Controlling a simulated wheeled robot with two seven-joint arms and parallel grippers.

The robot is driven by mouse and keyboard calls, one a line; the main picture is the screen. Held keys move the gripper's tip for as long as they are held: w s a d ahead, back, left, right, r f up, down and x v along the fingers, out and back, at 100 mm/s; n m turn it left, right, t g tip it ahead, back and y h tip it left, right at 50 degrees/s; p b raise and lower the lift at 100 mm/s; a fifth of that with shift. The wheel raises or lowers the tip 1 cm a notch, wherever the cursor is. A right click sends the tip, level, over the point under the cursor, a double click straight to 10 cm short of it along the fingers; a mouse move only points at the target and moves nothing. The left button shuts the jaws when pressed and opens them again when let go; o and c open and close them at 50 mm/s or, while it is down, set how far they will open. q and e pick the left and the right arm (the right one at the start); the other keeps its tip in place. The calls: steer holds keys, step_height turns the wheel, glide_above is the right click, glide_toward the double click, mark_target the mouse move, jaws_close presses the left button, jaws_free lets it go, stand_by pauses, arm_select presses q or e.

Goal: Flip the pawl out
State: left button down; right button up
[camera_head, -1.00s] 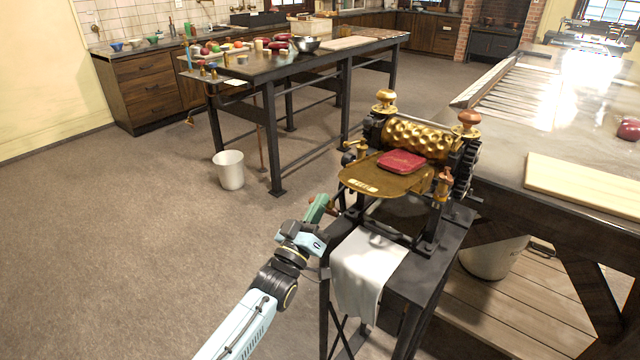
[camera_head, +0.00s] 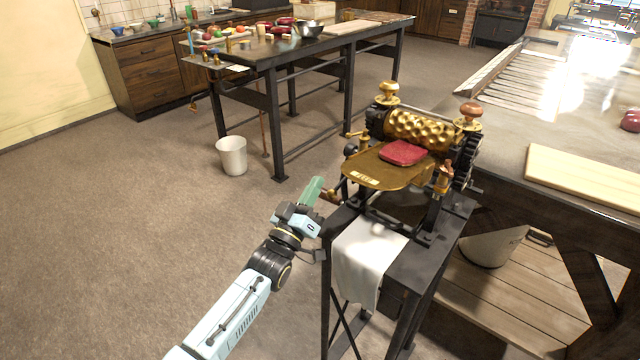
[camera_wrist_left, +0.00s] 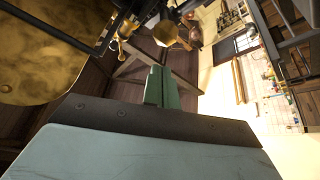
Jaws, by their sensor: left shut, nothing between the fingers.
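The roller machine has a gold dimpled roller (camera_head: 420,131) between two posts with wooden-topped knobs. A brass tray (camera_head: 385,172) in front bears a dark red slab (camera_head: 403,152). Small brass fittings (camera_head: 357,136) show at the roller's left end; I cannot tell for sure which part is the pawl. My left gripper (camera_head: 317,183) is shut and empty, with green fingers, just left of the stand. A brown handle (camera_head: 331,195) is close to the fingers; contact cannot be judged. In the left wrist view the fingers (camera_wrist_left: 160,74) point toward brass knobs (camera_wrist_left: 165,31) beyond them.
A white cloth (camera_head: 364,262) hangs on the dark stand under the machine. A counter with a pale board (camera_head: 585,180) stands at right. A white bucket (camera_head: 232,156) and a cluttered dark table (camera_head: 280,53) are behind left. The floor at left is clear.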

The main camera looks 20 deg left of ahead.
arm_select(q)
steer(key=v, duration=0.9)
steer(key=shift+a+f, duration=0.25)
steer(key=shift+f, duration=0.1)
arm_select(e)
steer(key=shift+s+a+r, duration=0.2)
steer(key=shift+s+a, duration=0.1)
steer(key=shift+a, duration=0.3)
steer(key=shift+a, duration=0.3)
